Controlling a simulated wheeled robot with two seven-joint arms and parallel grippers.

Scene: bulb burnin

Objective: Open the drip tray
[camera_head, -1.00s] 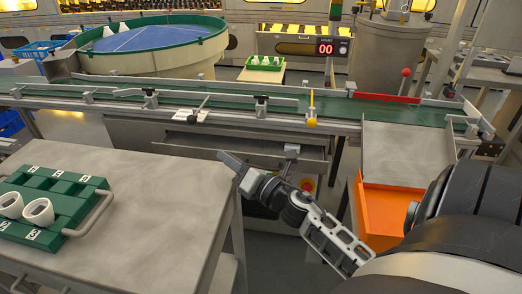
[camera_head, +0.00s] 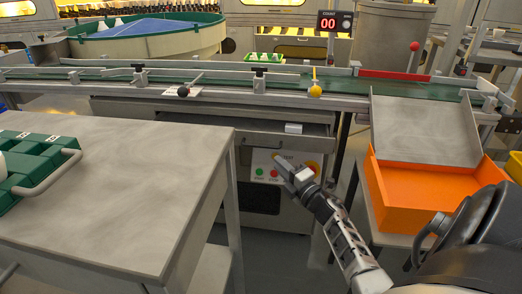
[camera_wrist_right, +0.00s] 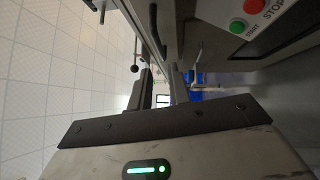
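The drip tray (camera_head: 220,134) appears to be the wide grey metal tray under the conveyor in the head view. My right gripper (camera_head: 283,166) is just below that block, in front of the button panel, apart from the tray as far as I can tell. In the right wrist view its two dark fingers (camera_wrist_right: 161,88) stand apart with nothing between them. The tray's inside is mostly hidden under the conveyor. My left gripper is not in view.
The button panel (camera_head: 268,174) has green and red buttons. A grey table (camera_head: 120,190) with a green rack (camera_head: 30,165) fills the left. An orange bin (camera_head: 410,195) stands right, below a metal chute (camera_head: 425,128). The conveyor (camera_head: 230,88) runs above the tray.

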